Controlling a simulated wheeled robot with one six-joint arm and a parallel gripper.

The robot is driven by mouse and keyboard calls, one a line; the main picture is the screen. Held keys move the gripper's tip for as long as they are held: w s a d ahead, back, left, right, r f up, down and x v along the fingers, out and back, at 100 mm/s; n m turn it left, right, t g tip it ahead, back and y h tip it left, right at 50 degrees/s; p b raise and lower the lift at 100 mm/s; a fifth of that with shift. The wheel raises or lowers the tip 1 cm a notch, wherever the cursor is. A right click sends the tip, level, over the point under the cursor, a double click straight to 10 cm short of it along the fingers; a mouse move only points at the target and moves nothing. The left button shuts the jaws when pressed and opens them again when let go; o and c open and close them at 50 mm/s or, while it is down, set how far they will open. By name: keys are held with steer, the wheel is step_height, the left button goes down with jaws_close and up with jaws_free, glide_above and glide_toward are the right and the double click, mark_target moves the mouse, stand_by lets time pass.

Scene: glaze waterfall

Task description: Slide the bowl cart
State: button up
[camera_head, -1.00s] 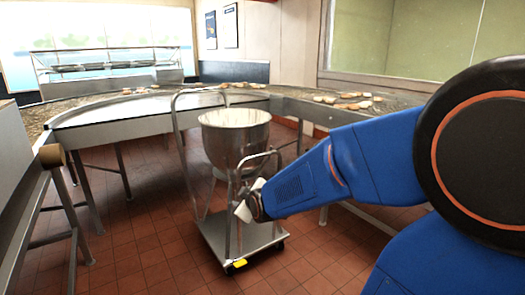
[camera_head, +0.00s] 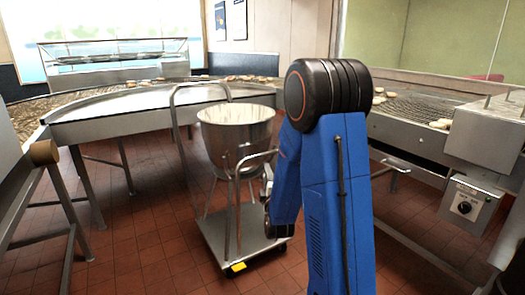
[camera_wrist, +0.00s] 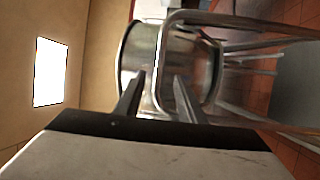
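The bowl cart is a metal frame on wheels with a tall looped handle (camera_head: 174,120), a large steel bowl (camera_head: 222,140) and a flat base (camera_head: 222,248) with a yellow label. It stands upright on the floor in the middle of the head view. My blue arm reaches down at its right side, and my gripper (camera_head: 268,185) is mostly hidden behind the arm there. In the wrist view my gripper (camera_wrist: 158,80) has its two fingers apart. A bent tube (camera_wrist: 162,55) of the cart shows between them, with the bowl (camera_wrist: 135,50) behind; contact cannot be told.
A curved steel counter (camera_head: 130,118) runs behind and left of the cart. A conveyor (camera_head: 425,118) with a control box (camera_head: 465,205) stands at the right. A steel frame with a wooden knob (camera_head: 44,152) is at the near left. Red tiled floor (camera_head: 150,255) is clear left of the cart.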

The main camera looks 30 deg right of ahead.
steer(key=x, duration=1.7)
steer(key=shift+w+d+r, duration=0.1)
steer(key=shift+w, duration=0.1)
steer(key=shift+c, duration=0.6)
jaws_close()
